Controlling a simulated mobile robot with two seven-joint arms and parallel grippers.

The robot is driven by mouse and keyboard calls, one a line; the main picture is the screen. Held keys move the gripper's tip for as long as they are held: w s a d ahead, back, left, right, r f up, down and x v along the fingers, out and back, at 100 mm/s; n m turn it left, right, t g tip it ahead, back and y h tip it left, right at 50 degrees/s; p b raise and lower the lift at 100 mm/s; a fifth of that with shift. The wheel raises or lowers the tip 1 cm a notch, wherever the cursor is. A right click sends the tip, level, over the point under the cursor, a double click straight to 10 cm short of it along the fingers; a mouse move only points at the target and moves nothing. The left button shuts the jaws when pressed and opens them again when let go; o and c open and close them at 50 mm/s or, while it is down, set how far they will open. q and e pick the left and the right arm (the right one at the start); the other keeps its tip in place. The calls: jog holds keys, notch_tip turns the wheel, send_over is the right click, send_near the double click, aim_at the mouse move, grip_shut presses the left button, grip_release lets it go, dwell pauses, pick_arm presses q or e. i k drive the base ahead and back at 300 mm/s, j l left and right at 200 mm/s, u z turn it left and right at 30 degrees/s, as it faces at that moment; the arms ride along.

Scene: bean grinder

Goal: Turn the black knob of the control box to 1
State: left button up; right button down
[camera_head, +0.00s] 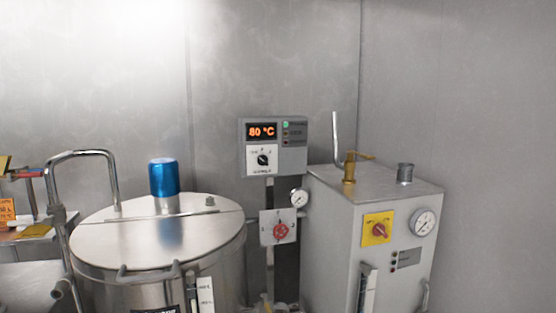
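The grey control box (273,147) is mounted on a dark post in the middle of the head view. Its display (262,131) glows orange and reads 80 °C. The black knob (263,159) sits on a white plate below the display. Its pointer looks tilted to the upper left, but the marks around it are too small to read. Neither of my grippers shows in the view, and nothing touches the knob.
A steel vat (160,235) with a blue cap (164,177) stands at left. A steel cabinet (370,220) with a red-and-yellow switch (377,229) stands at right. A red valve wheel (281,231) and a gauge (299,197) sit below the box. Its front is unobstructed.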

aim_at(262, 160)
jog(key=i+l, duration=0.2)
jog(key=l, duration=0.15)
jog(key=i+l, duration=0.45)
jog(key=l, duration=0.2)
